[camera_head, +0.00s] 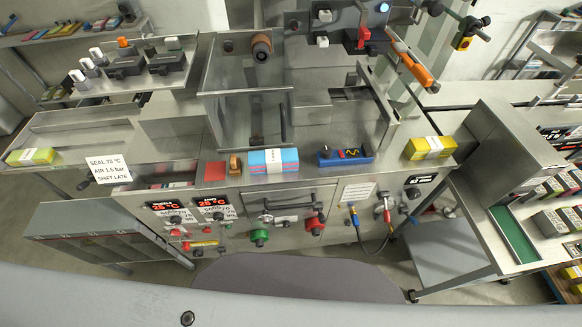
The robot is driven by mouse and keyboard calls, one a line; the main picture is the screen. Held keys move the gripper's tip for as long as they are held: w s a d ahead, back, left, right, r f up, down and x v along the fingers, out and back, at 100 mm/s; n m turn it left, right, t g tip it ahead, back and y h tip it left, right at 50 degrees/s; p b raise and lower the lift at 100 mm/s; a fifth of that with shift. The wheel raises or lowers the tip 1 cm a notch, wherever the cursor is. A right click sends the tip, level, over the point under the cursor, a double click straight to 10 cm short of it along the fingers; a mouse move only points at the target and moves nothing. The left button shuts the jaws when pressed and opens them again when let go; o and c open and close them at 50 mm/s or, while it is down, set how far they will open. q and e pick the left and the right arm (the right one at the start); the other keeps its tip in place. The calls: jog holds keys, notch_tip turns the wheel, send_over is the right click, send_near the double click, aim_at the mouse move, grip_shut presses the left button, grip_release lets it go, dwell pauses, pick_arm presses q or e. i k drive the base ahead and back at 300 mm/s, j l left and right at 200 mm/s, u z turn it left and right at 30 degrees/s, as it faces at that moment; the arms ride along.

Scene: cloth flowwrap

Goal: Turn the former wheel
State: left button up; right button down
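A steel wrapping machine stands in front of me. Which of its round parts is the former wheel I cannot tell. A brown and dark round knob (261,47) sits high on its back panel. On the front panel are a green round knob (259,236) and a red round knob (315,225), below the steel ledge. A long orange handle (410,65) slants at the upper right of the machine. Neither of my grippers shows in the head view, and nothing is seen touching these parts.
On the ledge lie a blue and pink cloth stack (274,160), a blue tray (345,156) and a yellow pack (430,147). A paper sign (108,169) stands left. Red displays (212,202) light the front panel. A side table (520,190) with packs stands right.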

aim_at(412, 194)
jog(key=z, duration=1.3)
jog(key=l+z, duration=0.3)
jog(key=l, duration=0.15)
jog(key=l+z, duration=0.3)
jog(key=l, duration=0.15)
